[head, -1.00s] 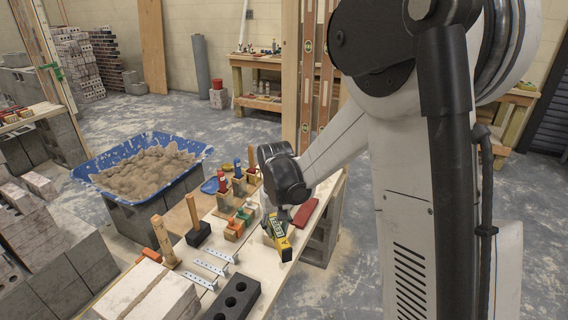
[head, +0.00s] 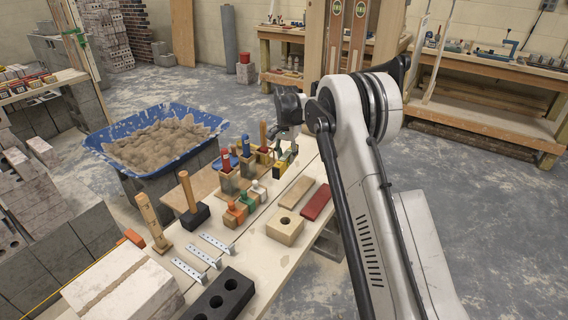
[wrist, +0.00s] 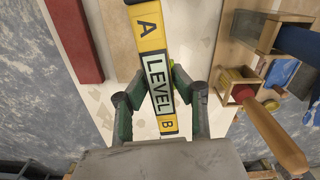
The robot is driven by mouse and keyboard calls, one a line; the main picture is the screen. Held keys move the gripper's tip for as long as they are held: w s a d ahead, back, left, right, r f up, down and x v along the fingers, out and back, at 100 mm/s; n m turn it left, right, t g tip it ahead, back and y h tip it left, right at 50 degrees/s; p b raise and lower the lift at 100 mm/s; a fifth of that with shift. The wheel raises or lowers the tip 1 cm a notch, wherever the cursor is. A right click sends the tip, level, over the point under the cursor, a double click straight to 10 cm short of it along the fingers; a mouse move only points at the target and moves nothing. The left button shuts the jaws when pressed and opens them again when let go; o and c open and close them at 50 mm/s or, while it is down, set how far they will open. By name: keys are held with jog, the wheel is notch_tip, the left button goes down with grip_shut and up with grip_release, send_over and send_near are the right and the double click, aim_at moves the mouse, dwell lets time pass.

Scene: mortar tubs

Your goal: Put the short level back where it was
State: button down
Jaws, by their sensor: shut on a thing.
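The short level is a yellow and black bar with a pale "LEVEL" label and the letters A and B. In the wrist view the level (wrist: 158,75) lies between the two fingers of my gripper (wrist: 160,98), which is shut on its middle. In the head view the level (head: 283,161) is at the far end of the plank bench (head: 262,262), beside the wooden tool holders, with my gripper (head: 287,146) over it. I cannot tell whether it touches the bench. Part of it is hidden by my gripper.
Close by are wooden holders with red and blue handled tools (head: 226,167), a tan strip (head: 296,192), a red strip (head: 316,202) and a holed beige block (head: 285,226). A blue mortar tub (head: 205,121) stands left.

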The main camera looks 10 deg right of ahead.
jog(key=shift+m, duration=0.8)
jog(key=shift+w+f+b, duration=0.6)
jog(key=shift+w+f, duration=0.05)
jog(key=shift+f, duration=0.75)
jog(key=shift+w+f+b, duration=0.6)
jog(key=shift+f+b, duration=0.05)
jog(key=shift+f, duration=0.75)
jog(key=shift+w+f+b, duration=0.6)
jog(key=shift+w+f, duration=0.05)
jog(key=shift+f, duration=0.75)
jog(key=shift+f, duration=0.5)
jog(key=c, duration=1.4)
grip_release()
jog(key=shift+r, duration=0.1)
